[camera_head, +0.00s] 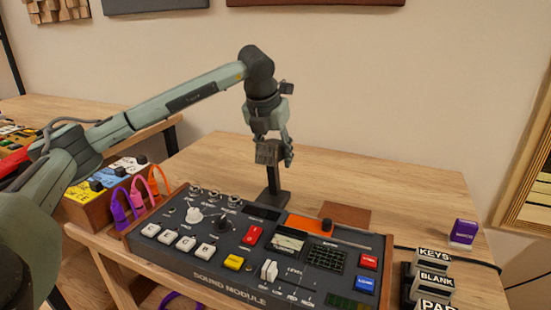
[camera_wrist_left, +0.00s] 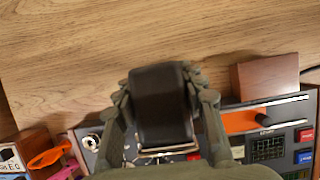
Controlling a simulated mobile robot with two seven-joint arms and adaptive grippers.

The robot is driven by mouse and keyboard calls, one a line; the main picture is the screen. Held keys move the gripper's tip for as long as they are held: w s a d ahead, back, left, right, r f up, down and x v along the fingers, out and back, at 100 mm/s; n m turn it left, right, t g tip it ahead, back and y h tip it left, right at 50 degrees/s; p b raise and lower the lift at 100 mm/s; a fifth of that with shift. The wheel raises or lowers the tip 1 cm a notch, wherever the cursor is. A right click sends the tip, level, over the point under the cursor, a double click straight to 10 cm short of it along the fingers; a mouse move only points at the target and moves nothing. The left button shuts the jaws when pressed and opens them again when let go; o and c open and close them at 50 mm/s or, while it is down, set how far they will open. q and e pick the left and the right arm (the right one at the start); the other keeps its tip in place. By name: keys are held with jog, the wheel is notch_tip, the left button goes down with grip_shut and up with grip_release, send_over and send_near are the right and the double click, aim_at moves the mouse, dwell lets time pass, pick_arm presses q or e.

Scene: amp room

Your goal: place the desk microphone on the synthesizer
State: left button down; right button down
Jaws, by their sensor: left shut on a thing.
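The desk microphone is dark, with a stem (camera_head: 273,180) and a flat base below my left gripper (camera_head: 272,148) in the head view. The gripper is shut on its head, which shows as a black block between the fingers in the left wrist view (camera_wrist_left: 160,100). The microphone is upright, its base at the back edge of the synthesizer. I cannot tell whether the base touches anything. The synthesizer (camera_head: 215,278), labelled SOUND MODULE, lies on the wooden table with knobs, buttons and sliders on top. It partly shows in the wrist view (camera_wrist_left: 283,128). My right gripper is not in view.
A reddish-brown block (camera_head: 345,214) lies behind the synthesizer. Coloured cables (camera_head: 138,192) and pedals (camera_head: 100,190) are at its left. Labelled blocks (camera_head: 432,278) and a purple stamp (camera_head: 464,232) stand at the right. The table behind (camera_head: 370,175) is clear.

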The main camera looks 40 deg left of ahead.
pick_arm(q)
jog(key=shift+f, duration=0.6)
jog(key=c, duration=0.9)
grip_release()
jog(key=shift+f, duration=0.15)
